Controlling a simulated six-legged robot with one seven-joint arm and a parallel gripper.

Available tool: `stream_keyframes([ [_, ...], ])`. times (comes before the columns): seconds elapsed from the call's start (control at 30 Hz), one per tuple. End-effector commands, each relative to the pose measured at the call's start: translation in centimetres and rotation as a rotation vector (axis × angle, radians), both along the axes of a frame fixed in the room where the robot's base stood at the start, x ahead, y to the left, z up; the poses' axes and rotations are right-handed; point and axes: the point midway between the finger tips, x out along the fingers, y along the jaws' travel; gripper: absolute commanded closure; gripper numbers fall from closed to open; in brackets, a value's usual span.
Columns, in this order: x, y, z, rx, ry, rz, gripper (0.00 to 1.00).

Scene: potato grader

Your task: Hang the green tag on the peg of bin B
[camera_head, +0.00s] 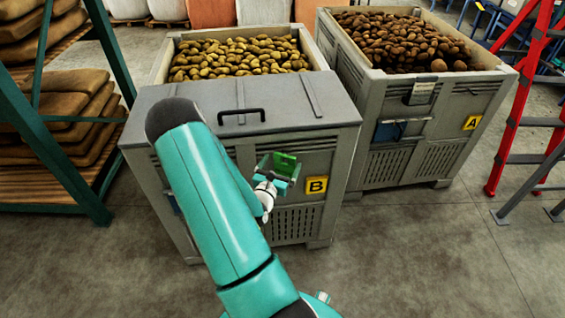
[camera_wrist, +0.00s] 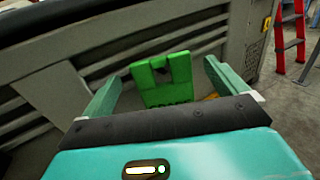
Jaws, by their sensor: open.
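The green tag (camera_head: 286,160) is at the front face of bin B (camera_head: 290,135), left of and above the yellow B label (camera_head: 316,187). In the wrist view the tag (camera_wrist: 168,92) stands roughly upright between my fingers, with a notch in its top edge. My gripper (camera_head: 277,172) is open around the tag, and in the wrist view gaps show between the tag and both fingers (camera_wrist: 162,76). A small dark spot shows at the notch. I cannot clearly make out the peg or whether the tag bears on it.
Bin B has a grey lid with a black handle (camera_head: 241,116) and holds potatoes (camera_head: 240,57). Bin A (camera_head: 410,160) stands to its right. A red ladder (camera_head: 516,115) is at the right, and a green rack (camera_head: 78,165) with sacks at the left. The floor in front is clear.

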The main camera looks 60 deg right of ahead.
Motion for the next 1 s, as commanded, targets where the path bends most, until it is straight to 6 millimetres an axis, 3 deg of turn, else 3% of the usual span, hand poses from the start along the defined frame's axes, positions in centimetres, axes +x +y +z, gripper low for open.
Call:
stream_keyframes([
  [0.3,-0.6,7.0,-0.2,0.001,0.004,0.003,0.03],
  [0.5,-1.0,10.6,-0.2,0.0,0.003,0.001,0.03],
  [0.7,-1.1,12.0,-0.3,0.0,0.002,-0.001,0.03],
  [1.0,-1.1,12.1,-0.1,-0.002,-0.003,-0.007,0.03],
])
